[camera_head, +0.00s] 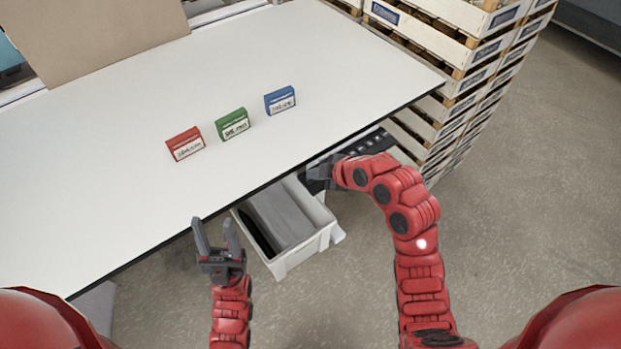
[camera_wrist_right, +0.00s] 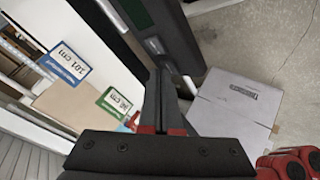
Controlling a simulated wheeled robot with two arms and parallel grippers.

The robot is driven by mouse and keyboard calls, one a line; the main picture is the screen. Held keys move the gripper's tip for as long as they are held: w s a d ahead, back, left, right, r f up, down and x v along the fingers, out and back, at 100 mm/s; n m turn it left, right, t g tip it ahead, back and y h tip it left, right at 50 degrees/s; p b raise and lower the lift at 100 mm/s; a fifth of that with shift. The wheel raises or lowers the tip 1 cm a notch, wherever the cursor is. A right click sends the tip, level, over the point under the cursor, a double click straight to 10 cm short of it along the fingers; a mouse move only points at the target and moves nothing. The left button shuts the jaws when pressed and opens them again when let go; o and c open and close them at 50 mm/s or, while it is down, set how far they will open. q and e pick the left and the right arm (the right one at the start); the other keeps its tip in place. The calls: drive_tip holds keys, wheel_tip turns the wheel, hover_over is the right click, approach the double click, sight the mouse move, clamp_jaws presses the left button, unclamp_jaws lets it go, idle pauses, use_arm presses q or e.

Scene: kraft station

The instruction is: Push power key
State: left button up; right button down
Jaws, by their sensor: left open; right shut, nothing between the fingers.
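A black control panel with a row of keys (camera_head: 362,146) sits under the right front edge of the white table, partly behind my right arm. In the right wrist view a dark panel (camera_wrist_right: 183,36) with a green display runs down from the top; I cannot tell which key is the power key. My right gripper (camera_head: 312,176) is shut and empty beside the panel. In the wrist view its closed fingertips (camera_wrist_right: 163,72) are close to the panel; I cannot tell whether they touch it. My left gripper (camera_head: 213,222) is open and empty at the table's front edge.
Red (camera_head: 185,144), green (camera_head: 232,124) and blue (camera_head: 280,100) signs stand on the white table (camera_head: 110,160). A grey-white bin (camera_head: 297,260) is below the front edge, between my arms. Stacked wooden crates (camera_head: 460,60) stand at the right. A cardboard box (camera_wrist_right: 236,103) shows in the wrist view.

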sight(314, 182)
drive_tip(key=shift+f, duration=0.1)
idle(0.3)
drive_tip(key=shift+r, duration=0.9)
drive_tip(key=shift+r+p, duration=0.65)
drive_tip(key=shift+r, duration=2.35)
